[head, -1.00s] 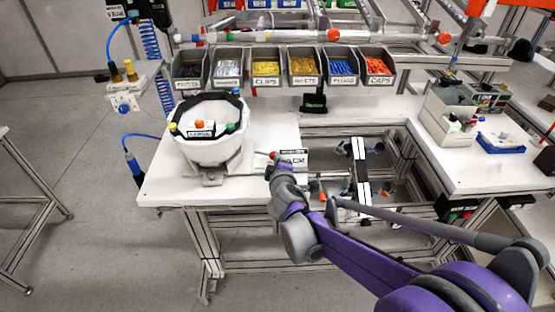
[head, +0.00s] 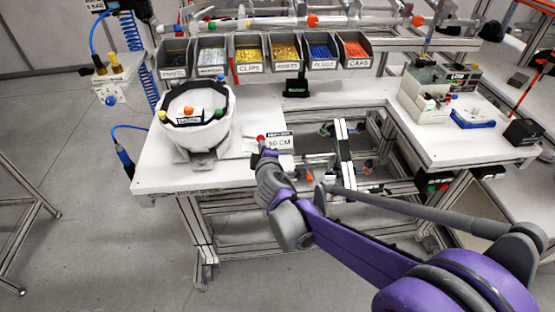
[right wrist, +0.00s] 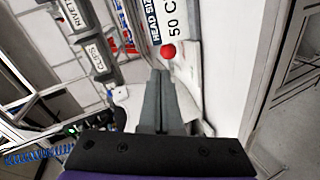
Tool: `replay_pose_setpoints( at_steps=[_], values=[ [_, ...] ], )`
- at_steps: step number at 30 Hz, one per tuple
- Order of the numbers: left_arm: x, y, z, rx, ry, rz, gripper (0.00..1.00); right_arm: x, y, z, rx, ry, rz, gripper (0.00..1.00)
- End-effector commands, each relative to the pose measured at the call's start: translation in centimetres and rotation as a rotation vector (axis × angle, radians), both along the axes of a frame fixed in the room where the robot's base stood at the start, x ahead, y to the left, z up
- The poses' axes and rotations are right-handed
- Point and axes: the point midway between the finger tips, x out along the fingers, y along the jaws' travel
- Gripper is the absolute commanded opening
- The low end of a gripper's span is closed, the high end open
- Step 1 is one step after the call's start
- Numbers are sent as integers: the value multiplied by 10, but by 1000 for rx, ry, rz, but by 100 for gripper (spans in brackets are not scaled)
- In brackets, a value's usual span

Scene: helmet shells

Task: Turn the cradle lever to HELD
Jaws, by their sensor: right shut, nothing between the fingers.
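A white helmet shell (head: 217,128) sits in a grey cradle (head: 203,160) on the left part of the white workbench. The cradle's lever shows as a red ball knob (head: 261,138) to the right of the cradle; the knob also shows in the right wrist view (right wrist: 168,51), just beyond my fingertips. The rest of the lever and any HELD marking cannot be made out. My right gripper (head: 266,156) is shut and empty near the knob; its closed fingers (right wrist: 160,75) point toward it. Whether they touch it is unclear. My left gripper is not in view.
A "50 CM" head size card (head: 279,143) lies beside the knob. Labelled bins, including CLIPS (head: 250,69) and CAPS (head: 357,63), line the back. A blue tray (head: 472,119) lies on the right bench. Bare bench top lies in front of the cradle.

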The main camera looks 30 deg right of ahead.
Motion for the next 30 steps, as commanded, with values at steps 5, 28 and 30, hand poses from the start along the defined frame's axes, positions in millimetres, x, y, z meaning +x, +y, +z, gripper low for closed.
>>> replay_pose_setpoints(
  at_steps=[5, 28, 30],
  values=[
    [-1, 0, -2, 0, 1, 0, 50, -36, -4, 9, 0, 1, -3, 0],
    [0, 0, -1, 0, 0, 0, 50, -83, -9, 25, 0, 1, -1, 0],
    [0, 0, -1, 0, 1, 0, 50, -83, -9, 25, 0, 1, -1, 0]
  ],
)
